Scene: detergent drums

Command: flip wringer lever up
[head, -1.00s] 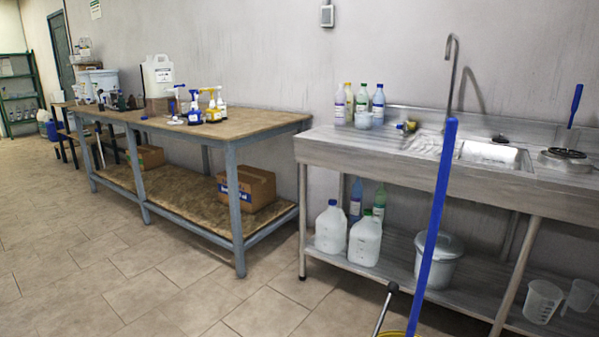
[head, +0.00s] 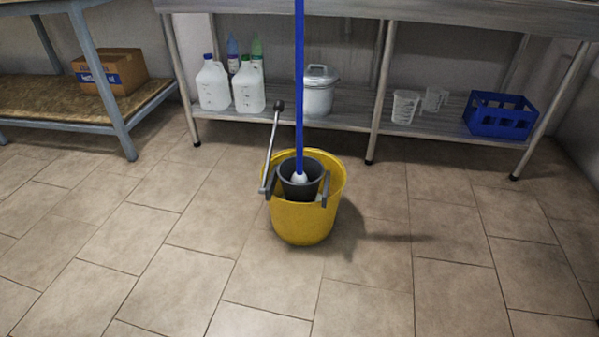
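A yellow mop bucket (head: 303,222) stands on the tiled floor in the middle of the head view. A dark wringer cup (head: 312,188) sits in its top. The wringer lever (head: 270,150) is a grey metal bar with a dark knob at its upper end; it rises from the left side of the bucket, close to upright with a slight tilt. A mop with a blue handle (head: 299,80) stands in the wringer, its white lower end inside the cup. My gripper is not in view.
Behind the bucket is a metal sink table with a lower shelf (head: 350,119) holding white jugs (head: 247,90), a lidded pot (head: 319,92), measuring jugs and a blue crate (head: 499,115). A workbench (head: 105,110) stands at left. The floor in front is clear.

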